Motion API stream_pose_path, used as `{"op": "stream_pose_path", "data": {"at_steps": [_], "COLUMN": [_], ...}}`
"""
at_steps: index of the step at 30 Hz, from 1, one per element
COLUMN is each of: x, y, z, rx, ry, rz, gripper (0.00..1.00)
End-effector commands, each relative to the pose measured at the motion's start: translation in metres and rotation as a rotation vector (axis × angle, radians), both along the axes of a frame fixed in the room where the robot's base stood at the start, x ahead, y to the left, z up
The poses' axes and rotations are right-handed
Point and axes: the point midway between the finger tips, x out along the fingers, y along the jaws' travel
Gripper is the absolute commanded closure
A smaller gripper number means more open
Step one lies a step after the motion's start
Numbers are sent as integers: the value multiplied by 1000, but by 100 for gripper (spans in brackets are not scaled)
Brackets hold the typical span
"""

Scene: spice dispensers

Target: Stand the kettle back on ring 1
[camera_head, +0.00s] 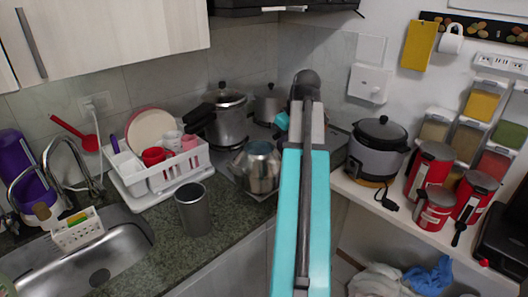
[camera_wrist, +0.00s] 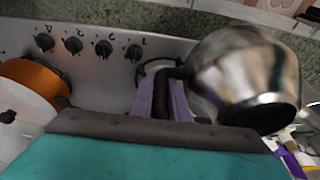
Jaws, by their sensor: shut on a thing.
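The silver kettle (camera_wrist: 235,70) fills the right of the wrist view, with its dark base showing and its body tilted in that picture. My gripper (camera_wrist: 162,98) has its two purple fingers shut on the kettle's dark handle (camera_wrist: 172,76). In the head view the shiny kettle (camera_head: 257,168) is just left of my teal arm, at the front of the hob; my fingers are hidden there. Beyond the handle, a pale ring-like shape (camera_wrist: 157,65) lies partly covered beside the knob marked 1 (camera_wrist: 133,53). I cannot tell whether the kettle touches the hob.
A pressure cooker (camera_head: 226,118) and another pot (camera_head: 270,104) stand at the back. A dish rack (camera_head: 165,185) and grey tumbler (camera_head: 194,208) are to the left. A rice cooker (camera_head: 378,150) and red canisters (camera_head: 430,175) stand on the right shelf. An orange-sided pan (camera_wrist: 35,78) is left in the wrist view.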

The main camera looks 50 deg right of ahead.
Motion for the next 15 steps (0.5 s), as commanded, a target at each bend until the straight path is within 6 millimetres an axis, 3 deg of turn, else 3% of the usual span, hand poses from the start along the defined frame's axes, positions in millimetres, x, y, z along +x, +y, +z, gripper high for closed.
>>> {"op": "stream_pose_path", "data": {"at_steps": [15], "x": [46], "y": [-38], "z": [-3], "rx": [3], "ry": [0], "rz": [2], "gripper": [100]}}
